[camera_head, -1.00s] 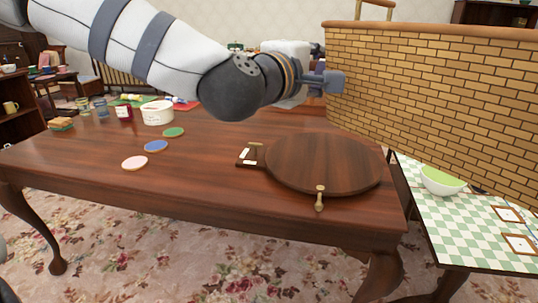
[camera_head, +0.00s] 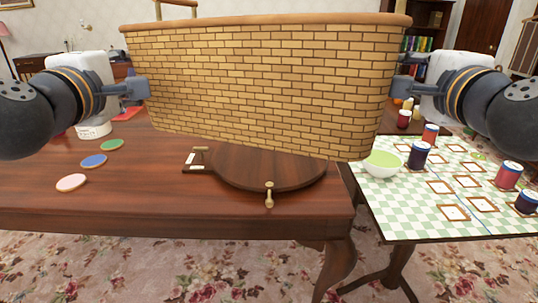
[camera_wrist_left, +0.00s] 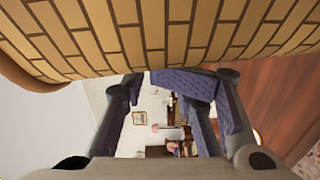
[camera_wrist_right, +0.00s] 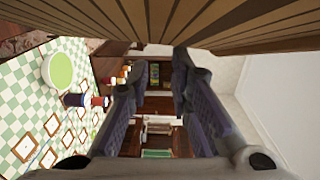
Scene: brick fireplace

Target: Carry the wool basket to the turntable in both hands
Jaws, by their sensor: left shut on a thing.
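The wool basket (camera_head: 265,85), tan with a brick-like weave, hangs in the air across the middle of the head view. Its inside is hidden. The round dark wooden turntable (camera_head: 270,172) lies on the table below, its far part hidden behind the basket. My left gripper (camera_head: 138,88) is shut on the basket's left end. My right gripper (camera_head: 403,87) is at its right end and appears shut on it. The basket wall fills the top of the left wrist view (camera_wrist_left: 150,35) and the right wrist view (camera_wrist_right: 170,20).
The brown table (camera_head: 130,200) carries pink, blue and green discs at the left. A brass knob (camera_head: 269,192) stands at the turntable's front edge. At right, a green-checked table (camera_head: 405,210) holds a green-and-white bowl (camera_head: 382,165) and several jars.

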